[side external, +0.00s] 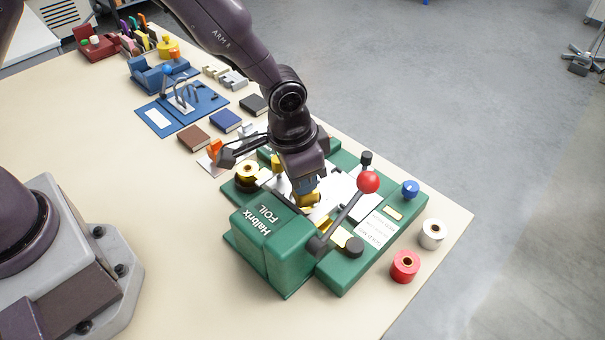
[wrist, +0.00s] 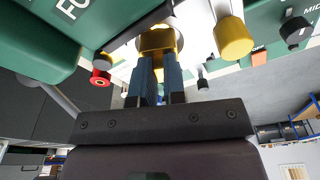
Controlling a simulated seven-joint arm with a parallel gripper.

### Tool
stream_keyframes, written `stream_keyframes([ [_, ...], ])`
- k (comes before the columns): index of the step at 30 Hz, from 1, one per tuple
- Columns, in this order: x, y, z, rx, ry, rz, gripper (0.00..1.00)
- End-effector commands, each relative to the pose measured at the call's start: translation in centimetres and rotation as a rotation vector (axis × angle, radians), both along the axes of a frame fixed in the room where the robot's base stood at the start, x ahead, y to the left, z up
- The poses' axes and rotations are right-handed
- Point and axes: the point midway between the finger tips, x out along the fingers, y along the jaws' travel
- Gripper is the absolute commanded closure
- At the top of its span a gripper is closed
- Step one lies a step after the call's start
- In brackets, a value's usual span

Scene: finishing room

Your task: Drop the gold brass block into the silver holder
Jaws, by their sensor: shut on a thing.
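My gripper (side external: 308,190) points down over the middle of the green foil machine (side external: 272,235). It is shut on the gold brass block (side external: 310,201), which shows just below the fingers. In the wrist view the blue-padded fingers of my gripper (wrist: 158,62) close on the gold block (wrist: 157,40), with pale metal behind it. Silver-white plates (side external: 341,186) lie on the machine around and under my gripper. I cannot tell which part is the silver holder, since the arm hides the area below. I cannot tell whether the block touches anything beneath it.
Red (side external: 405,265) and white (side external: 432,233) rolls stand at the table's right edge. Small books (side external: 194,138) lie behind left.

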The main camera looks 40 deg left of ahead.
Motion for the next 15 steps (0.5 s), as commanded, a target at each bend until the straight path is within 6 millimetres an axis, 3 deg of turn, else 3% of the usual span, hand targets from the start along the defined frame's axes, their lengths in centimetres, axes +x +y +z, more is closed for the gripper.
stream_keyframes([
  [15, 0.07, -0.03, -1.02, -0.001, -0.002, 0.0, 1.0],
])
